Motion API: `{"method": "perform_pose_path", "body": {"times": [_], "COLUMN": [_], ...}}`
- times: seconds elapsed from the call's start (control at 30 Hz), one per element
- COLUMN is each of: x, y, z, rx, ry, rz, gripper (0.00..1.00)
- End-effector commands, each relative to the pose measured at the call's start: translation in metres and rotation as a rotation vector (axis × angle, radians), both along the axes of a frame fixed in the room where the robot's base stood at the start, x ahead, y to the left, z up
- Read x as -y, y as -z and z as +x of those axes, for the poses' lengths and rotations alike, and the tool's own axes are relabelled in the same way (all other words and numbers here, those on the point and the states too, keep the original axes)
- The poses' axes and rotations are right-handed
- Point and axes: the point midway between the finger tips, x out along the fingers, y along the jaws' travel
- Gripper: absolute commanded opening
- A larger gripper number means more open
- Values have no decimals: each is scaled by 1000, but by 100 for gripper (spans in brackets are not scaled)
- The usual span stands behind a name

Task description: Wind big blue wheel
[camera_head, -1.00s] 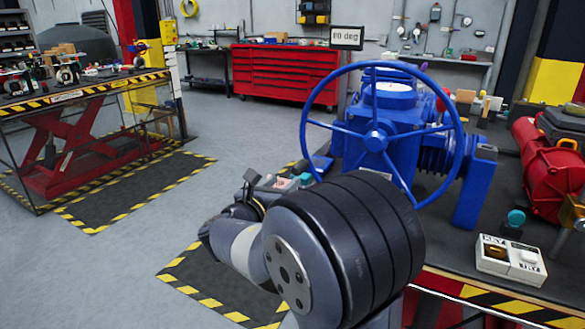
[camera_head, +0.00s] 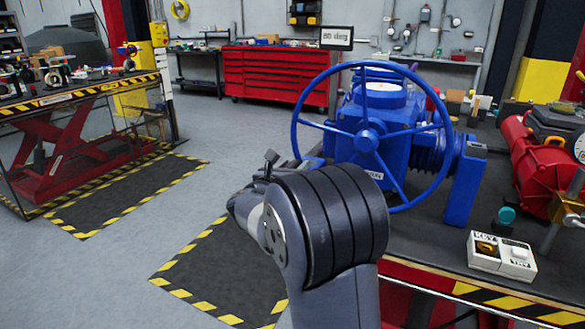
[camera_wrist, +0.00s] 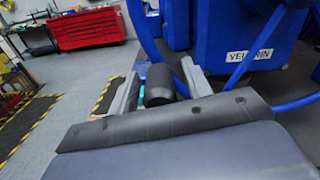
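The big blue wheel (camera_head: 366,140) stands upright on the front of a blue valve actuator (camera_head: 385,97), with spokes meeting at a central hub. In the wrist view its rim (camera_wrist: 146,35) runs down behind a dark cylinder between my fingers, and its lower part shows at the right. My gripper (camera_wrist: 160,82) has its two grey fingers well apart, beside the rim's lower left part. I cannot tell whether the fingers touch the rim. In the head view my own arm hides most of the gripper and the wheel's bottom left.
The actuator stands on a dark bench (camera_head: 420,245) with a striped edge. A red machine (camera_head: 545,165) and a KEY box (camera_head: 502,257) are to the right. A small sign (camera_head: 336,38) ends in "deg"; its number is blurred. Open floor lies left.

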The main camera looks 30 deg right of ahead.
Motion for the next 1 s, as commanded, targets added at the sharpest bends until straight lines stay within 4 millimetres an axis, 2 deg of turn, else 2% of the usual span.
{"method": "perform_pose_path", "body": {"times": [0.07, 0.57, 1.0], "x": [0, 0, -2], "y": [0, 0, -6], "z": [0, 0, 2], "rx": [0, 0, 24], "ry": [0, 0, -1], "rz": [0, 0, 19], "gripper": [40, 0, 0]}}
